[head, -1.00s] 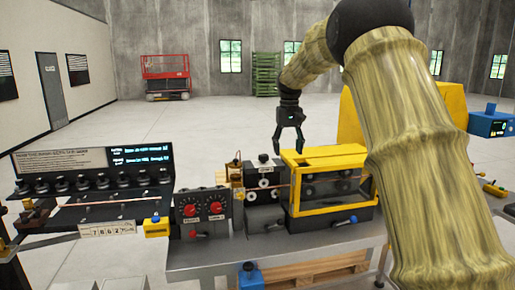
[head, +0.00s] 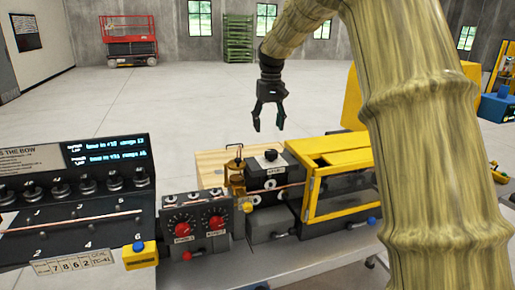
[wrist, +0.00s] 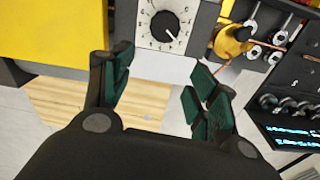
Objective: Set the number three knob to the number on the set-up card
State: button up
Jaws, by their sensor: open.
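A row of black knobs (head: 60,188) runs along the dark panel at the left, with small numbers such as 3 and 5 below it. I cannot tell which knob is number three. No set-up card can be made out for certain; a plate (head: 75,263) reads 7862 and a coil label. My gripper (head: 268,128) is open and empty in the air, above a black box (head: 270,180) with a black top knob (head: 270,155). In the wrist view, a black knob (wrist: 165,26) on a white numbered dial (wrist: 150,42) lies just beyond the open fingers (wrist: 160,68).
A yellow-framed guard (head: 345,150) stands right of the black box. Two red dials (head: 183,229) sit on a dark box left of it. A yellow block (head: 140,255) is at the panel's front corner. A lit text display (head: 108,150) tops the panel.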

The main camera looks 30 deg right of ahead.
aim_at(271, 150)
jog(key=s+f, duration=0.1)
jog(key=s, duration=0.1)
jog(key=s+f+p, duration=0.1)
jog(key=s+f, duration=0.1)
jog(key=s, duration=0.1)
jog(key=s+f+p, duration=0.1)
jog(key=s, duration=0.2)
jog(key=shift+a+f, duration=0.35)
jog(key=shift+f, duration=0.05)
jog(key=shift+g, duration=0.3)
jog(key=w+f, duration=0.1)
jog(key=w, duration=0.1)
jog(key=w+f, duration=0.3)
jog(key=w, duration=0.2)
jog(key=shift+f+p, duration=0.3)
jog(key=shift+c, duration=0.3)
jog(key=shift+s+r, duration=0.25)
jog(key=shift+s, duration=0.35)
jog(key=c, duration=0.7)
jog(key=shift+s+d+r, duration=0.1)
jog(key=shift+s+d, duration=0.05)
jog(key=shift+s, duration=0.15)
jog(key=shift+c, duration=1.1)
jog(key=shift+s+r, duration=0.1)
jog(key=shift+s, duration=0.1)
